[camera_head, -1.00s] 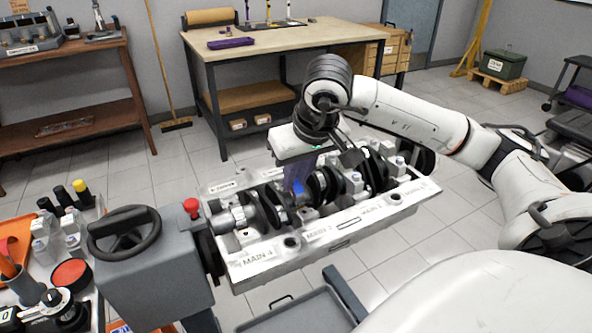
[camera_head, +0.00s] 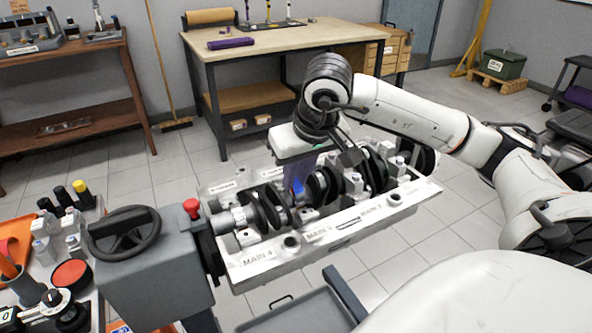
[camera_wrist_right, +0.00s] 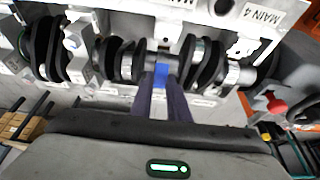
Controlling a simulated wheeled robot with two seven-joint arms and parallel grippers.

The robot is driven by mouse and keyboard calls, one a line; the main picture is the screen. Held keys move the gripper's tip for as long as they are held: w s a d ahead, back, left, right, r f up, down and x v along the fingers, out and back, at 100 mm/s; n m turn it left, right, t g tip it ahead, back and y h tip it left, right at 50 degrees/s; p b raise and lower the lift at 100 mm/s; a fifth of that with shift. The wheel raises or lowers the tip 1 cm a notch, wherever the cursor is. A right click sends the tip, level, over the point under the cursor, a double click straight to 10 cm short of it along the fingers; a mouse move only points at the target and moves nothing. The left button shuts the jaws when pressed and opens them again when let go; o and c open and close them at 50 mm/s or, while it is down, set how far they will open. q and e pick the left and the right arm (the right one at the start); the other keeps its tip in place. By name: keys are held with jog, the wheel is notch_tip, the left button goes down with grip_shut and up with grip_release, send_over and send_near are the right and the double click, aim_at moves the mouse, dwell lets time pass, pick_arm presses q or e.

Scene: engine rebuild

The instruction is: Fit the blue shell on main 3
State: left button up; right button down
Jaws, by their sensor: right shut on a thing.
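My right gripper (camera_head: 298,185) reaches down over the engine block among the crank webs. Its fingers are shut on the blue shell (camera_wrist_right: 161,75), which shows as a small blue patch at the fingertips in the right wrist view. The shell lies against a bright journal of the crankshaft (camera_wrist_right: 190,62); I cannot tell whether it is seated. The engine block (camera_head: 262,258) carries labels along its near rail: MAIN 4 at the left end, then MAIN 3 (camera_head: 318,234) near the gripper. My left gripper is not in view.
A grey stand with a handwheel (camera_head: 124,232) and a red knob (camera_head: 191,206) stands at the block's left end. A parts table with an orange tray (camera_head: 14,240) is at far left. A grey tray (camera_head: 290,312) lies below the block. A workbench (camera_head: 270,45) stands behind.

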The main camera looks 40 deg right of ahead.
jog(key=shift+f+b, duration=0.3)
jog(key=shift+f, duration=0.05)
jog(key=shift+r, duration=0.25)
dwell(0.6)
jog(key=c, duration=1.9)
grip_release()
jog(key=shift+r+p, duration=0.15)
jog(key=shift+p, duration=0.15)
jog(key=shift+r+p, duration=1.1)
jog(key=shift+r, duration=0.25)
jog(key=o, duration=0.5)
